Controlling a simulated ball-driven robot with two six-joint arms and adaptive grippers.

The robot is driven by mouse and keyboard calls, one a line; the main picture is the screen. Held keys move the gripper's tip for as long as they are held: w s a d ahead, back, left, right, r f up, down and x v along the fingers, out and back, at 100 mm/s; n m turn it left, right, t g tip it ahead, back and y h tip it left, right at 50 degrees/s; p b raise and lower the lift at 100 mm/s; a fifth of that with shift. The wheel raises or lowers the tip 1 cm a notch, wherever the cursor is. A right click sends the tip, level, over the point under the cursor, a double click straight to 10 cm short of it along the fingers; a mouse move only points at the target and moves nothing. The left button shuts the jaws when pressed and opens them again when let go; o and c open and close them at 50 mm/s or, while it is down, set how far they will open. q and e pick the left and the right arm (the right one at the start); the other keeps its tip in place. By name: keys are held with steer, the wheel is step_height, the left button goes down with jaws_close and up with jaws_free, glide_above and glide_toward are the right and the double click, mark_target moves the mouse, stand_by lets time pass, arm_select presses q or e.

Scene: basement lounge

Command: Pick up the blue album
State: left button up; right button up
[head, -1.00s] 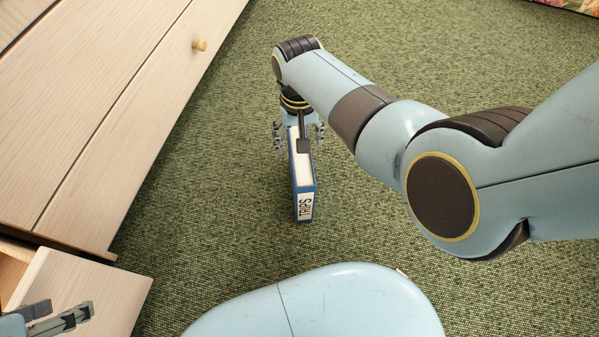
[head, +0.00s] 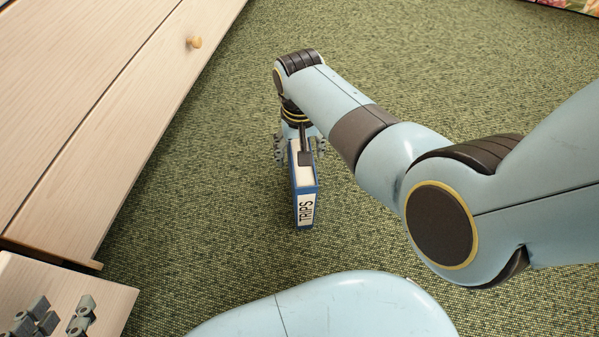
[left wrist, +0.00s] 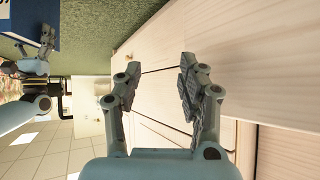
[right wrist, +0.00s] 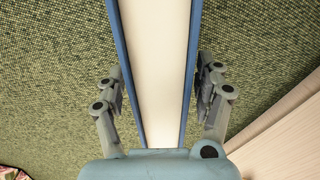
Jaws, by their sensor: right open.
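The blue album (head: 306,211) stands upright on the green carpet, its spine marked TRIPS facing me in the head view. My right gripper (head: 300,150) is at its far end, with a finger on either side. In the right wrist view the album (right wrist: 155,60) runs between the fingers of the open right gripper (right wrist: 160,80), with a gap on both sides. My left gripper (head: 60,318) is at the lower left of the head view, over pale wood. The left wrist view shows the left gripper (left wrist: 158,80) open and empty.
A pale wooden cabinet (head: 90,110) with a round knob (head: 194,42) stands on the left. A pale wooden piece (head: 100,290) juts out below it, under my left gripper. Open carpet (head: 220,200) lies between the cabinet and the album.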

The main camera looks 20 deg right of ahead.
steer(key=shift+f, duration=0.4)
steer(key=shift+c, duration=0.2)
jaws_close()
